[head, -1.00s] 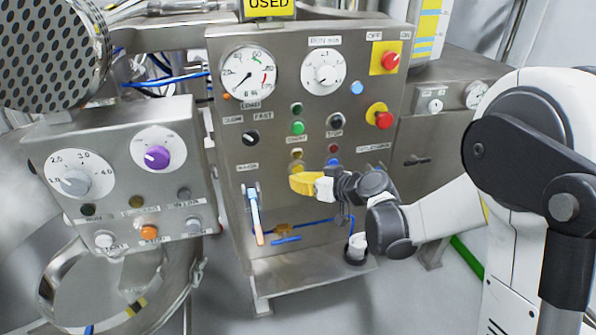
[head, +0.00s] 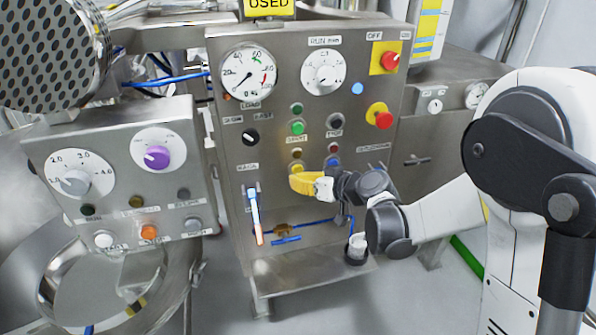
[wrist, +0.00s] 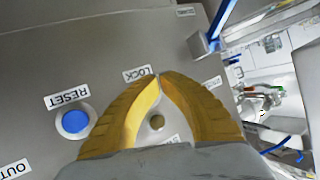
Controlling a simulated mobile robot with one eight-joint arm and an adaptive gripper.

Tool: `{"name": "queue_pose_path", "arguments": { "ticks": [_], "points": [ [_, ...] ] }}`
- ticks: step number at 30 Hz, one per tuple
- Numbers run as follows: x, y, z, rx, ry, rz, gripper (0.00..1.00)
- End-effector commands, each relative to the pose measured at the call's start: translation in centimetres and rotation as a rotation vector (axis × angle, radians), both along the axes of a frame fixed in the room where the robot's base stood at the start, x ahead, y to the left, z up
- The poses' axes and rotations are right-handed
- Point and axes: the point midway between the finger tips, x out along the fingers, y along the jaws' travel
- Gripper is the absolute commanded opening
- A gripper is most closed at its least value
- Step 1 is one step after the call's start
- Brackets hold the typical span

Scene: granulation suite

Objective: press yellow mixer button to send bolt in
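The yellow mixer button (head: 297,167) is on the steel control panel, below a small amber lamp (head: 297,153). Only its upper part shows in the head view, just above my fingers. My gripper (head: 297,183), with yellow fingers, is at the panel directly at the button's lower side. Whether it touches the button cannot be told. In the wrist view my fingertips (wrist: 159,76) meet, with a gap behind them and nothing seen held. A small brownish round lamp (wrist: 157,122) shows through that gap. The fingers seem to hide the button there. No bolt can be made out clearly.
A blue RESET button (wrist: 73,121) sits close beside my fingers. A green button (head: 297,127) and red knobs (head: 383,119) are higher on the panel.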

Motion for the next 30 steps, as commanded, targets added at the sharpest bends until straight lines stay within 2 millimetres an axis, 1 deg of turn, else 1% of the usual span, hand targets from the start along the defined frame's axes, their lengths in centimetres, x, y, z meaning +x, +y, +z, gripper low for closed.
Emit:
{"name": "queue_pose_path", "arguments": {
  "ticks": [7, 30],
  "points": [
    [0.7, 0.2, 0.0, 0.000, 0.000, 0.000, 0.00],
    [1.2, 0.4, 0.0, 0.000, 0.000, 0.000, 0.00]
  ]
}}
